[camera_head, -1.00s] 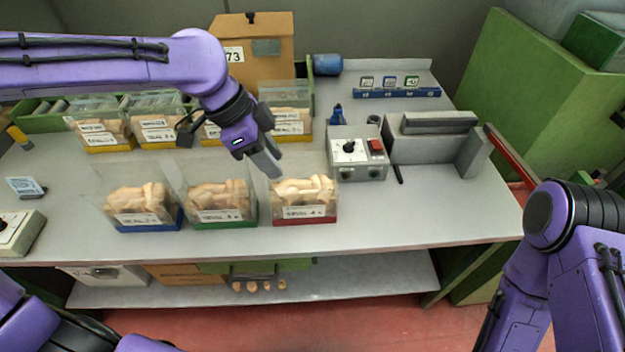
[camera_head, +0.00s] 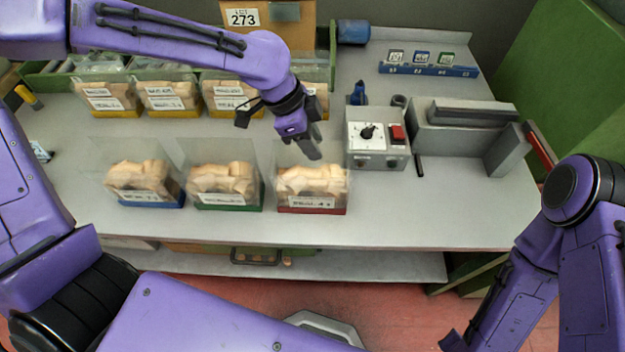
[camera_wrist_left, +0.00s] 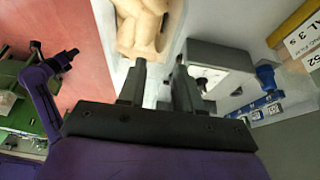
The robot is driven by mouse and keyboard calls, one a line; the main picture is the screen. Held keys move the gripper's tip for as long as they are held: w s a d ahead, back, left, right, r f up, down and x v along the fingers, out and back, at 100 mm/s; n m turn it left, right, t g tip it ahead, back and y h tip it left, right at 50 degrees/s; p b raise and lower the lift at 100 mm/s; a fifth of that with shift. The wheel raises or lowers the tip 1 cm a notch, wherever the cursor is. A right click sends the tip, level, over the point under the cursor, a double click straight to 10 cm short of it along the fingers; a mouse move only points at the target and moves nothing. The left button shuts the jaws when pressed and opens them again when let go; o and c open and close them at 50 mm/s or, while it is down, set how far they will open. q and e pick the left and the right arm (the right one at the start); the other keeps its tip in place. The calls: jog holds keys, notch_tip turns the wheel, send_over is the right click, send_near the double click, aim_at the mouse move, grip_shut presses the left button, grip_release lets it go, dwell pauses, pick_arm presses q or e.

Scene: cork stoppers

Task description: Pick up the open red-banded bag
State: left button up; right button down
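The red-banded bag (camera_head: 312,208) stands upright on the bench. It is clear, with an open top, pale corks, a white label and a red base. My left gripper (camera_head: 314,151) is above and just behind the bag's corks, near its upper right edge. In the left wrist view its two fingers (camera_wrist_left: 160,68) are apart with nothing between them, and the pale corks (camera_wrist_left: 147,28) lie beyond their tips. Contact with the clear bag wall cannot be made out. My right arm shows at the right, but its gripper is out of view.
A green-banded bag (camera_head: 222,203) and a blue-banded bag (camera_head: 146,200) stand to the left. Yellow-banded bags (camera_head: 230,102) stand behind. A grey control box (camera_head: 378,140) is close on the right, beside a sealer-like device (camera_head: 470,135). The front right bench top (camera_head: 430,220) is clear.

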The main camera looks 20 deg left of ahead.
pick_arm(q)
jog(key=shift+f, duration=0.35)
jog(key=shift+f, duration=0.25)
dwell(0.3)
jog(key=shift+c, duration=0.3)
grip_shut()
jog(key=shift+d, duration=0.1)
dwell(1.0)
